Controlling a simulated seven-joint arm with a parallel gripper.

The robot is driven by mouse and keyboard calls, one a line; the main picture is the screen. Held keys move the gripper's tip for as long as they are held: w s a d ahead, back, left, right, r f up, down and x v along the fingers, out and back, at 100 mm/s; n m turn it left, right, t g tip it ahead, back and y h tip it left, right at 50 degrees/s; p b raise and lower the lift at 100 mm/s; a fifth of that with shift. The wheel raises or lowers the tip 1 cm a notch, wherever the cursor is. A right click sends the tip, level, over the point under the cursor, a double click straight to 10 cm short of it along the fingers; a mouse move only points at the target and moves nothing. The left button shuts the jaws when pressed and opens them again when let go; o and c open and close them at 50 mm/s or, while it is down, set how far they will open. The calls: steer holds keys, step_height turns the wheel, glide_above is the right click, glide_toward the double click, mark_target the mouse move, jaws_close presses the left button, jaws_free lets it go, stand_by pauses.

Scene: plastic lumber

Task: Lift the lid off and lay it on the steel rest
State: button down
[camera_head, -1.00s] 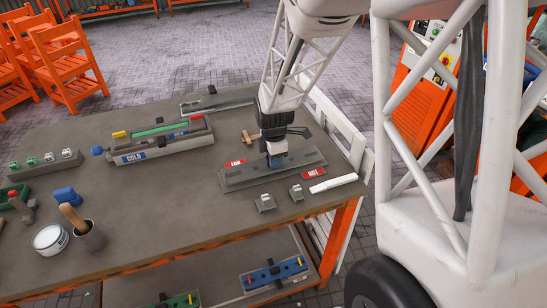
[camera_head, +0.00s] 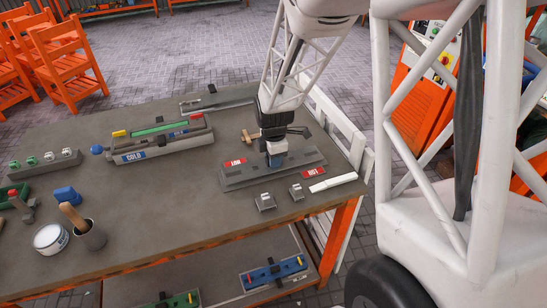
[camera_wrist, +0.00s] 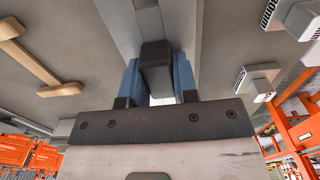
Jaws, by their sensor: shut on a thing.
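A long grey lid (camera_head: 304,158) lies on the grey mould between two red labels, one reading HOT (camera_head: 313,172). My gripper (camera_head: 277,160) stands over its middle, pointing down. In the wrist view, the blue fingers are shut on the lid's dark handle (camera_wrist: 156,58), one on each side. The lid's grey bar (camera_wrist: 145,20) runs behind the handle. I cannot tell whether there is a gap under the lid. A flat grey piece with a dark knob (camera_head: 212,89) lies at the table's back; I cannot tell whether this is the steel rest.
Two small grey clamps (camera_head: 265,202) and a white bar (camera_head: 333,182) lie in front of the mould. A mould marked COLD (camera_head: 133,156) with a green strip stands to the left. A wooden-handled tool (camera_head: 250,136) lies behind. The table (camera_head: 165,205) is clear at front centre.

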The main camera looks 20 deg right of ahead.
steer(key=shift+f, duration=0.4)
stand_by(0.8)
steer(key=shift+c, duration=2.1)
jaws_free()
steer(key=shift+r, duration=0.15)
steer(key=shift+r, duration=3.35)
